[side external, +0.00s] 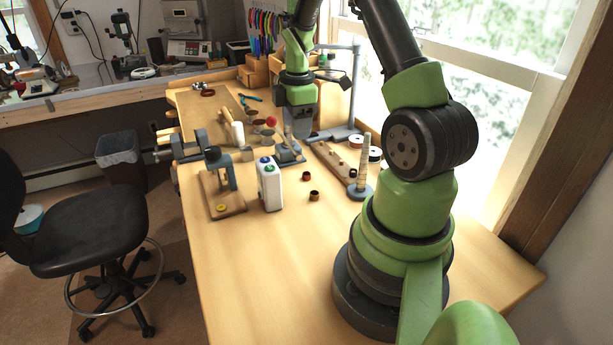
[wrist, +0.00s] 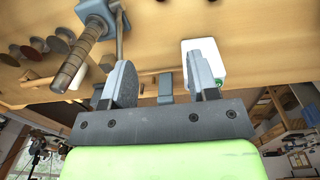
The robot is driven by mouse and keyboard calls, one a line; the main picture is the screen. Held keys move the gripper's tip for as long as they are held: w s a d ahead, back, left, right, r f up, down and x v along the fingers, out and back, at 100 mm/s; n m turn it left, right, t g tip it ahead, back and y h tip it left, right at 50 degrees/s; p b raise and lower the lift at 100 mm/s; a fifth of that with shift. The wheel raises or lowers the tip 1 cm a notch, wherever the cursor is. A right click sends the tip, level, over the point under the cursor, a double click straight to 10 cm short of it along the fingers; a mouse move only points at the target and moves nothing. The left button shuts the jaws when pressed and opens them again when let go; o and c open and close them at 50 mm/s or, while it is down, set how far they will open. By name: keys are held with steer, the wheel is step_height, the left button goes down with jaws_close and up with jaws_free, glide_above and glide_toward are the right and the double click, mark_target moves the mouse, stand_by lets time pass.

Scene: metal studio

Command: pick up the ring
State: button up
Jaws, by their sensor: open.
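Two small copper-brown ring-like pieces lie on the open bench in the side view, one farther back (side external: 306,176) and one nearer (side external: 314,195). I cannot tell which piece is the task's ring, and I cannot make out a ring for sure in the wrist view. My gripper (wrist: 162,82) is open, with a wide gap between its two fingers and no ring seen there. In the side view it hangs over the back part of the bench, behind both pieces, and its fingertips are hard to make out.
A clamp on a wooden base (side external: 221,200) is left of the bottle. The front of the bench is clear.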

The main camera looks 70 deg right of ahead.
step_height(320, 180, down, 3)
steer(key=s+d+n, duration=0.1)
steer(key=d, duration=0.1)
glide_above(305, 179)
steer(key=d, duration=0.1)
steer(key=shift+g, duration=0.3)
steer(key=f, duration=0.4)
steer(key=shift+w+d+f, duration=0.15)
steer(key=shift+w+f, duration=0.05)
steer(key=shift+f, duration=2.85)
steer(key=shift+a, duration=0.2)
steer(key=c, duration=1)
